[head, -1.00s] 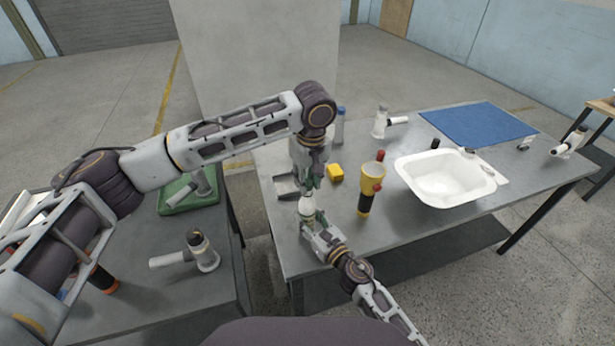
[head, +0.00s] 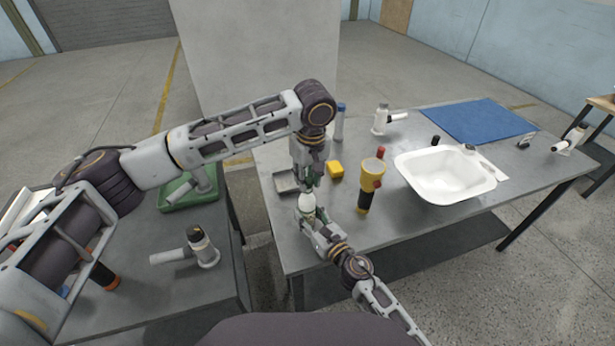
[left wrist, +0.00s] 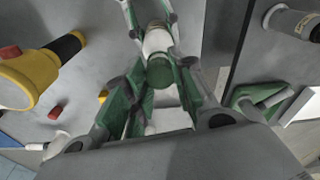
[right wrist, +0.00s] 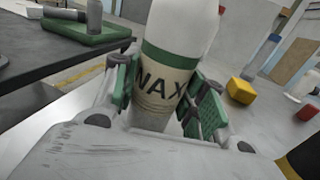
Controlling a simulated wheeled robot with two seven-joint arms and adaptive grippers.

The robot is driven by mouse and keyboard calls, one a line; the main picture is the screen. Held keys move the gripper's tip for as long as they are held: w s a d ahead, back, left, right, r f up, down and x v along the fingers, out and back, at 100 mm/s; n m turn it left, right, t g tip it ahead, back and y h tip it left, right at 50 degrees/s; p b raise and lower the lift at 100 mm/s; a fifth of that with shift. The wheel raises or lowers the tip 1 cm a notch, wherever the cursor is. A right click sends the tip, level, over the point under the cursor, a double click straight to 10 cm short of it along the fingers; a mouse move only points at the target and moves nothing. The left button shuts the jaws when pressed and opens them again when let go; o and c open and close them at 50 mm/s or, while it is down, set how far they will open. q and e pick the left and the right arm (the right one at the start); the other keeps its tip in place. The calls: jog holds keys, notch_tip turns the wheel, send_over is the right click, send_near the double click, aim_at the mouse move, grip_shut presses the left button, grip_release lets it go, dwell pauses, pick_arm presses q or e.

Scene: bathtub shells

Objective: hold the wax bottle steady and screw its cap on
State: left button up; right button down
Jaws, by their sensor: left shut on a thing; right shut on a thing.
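The white wax bottle (head: 307,202) stands upright in my right gripper (head: 308,216), over the near left part of the table. In the right wrist view the bottle (right wrist: 168,85) shows its green band and WAX label between the green finger pads; its top is out of frame. My left gripper (head: 311,183) points down from directly above the bottle. In the left wrist view its green fingers are shut on the dark green cap (left wrist: 160,73), in line with the bottle's top. The cap seems to meet the bottle; I cannot tell how far it is threaded.
A yellow block (head: 336,170) and a grey tray (head: 286,182) lie close by. A white basin (head: 447,190) and blue mat (head: 480,120) are farther right. A second table stands at left.

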pick_arm(q)
jog(key=shift+f, duration=0.45)
dwell(0.3)
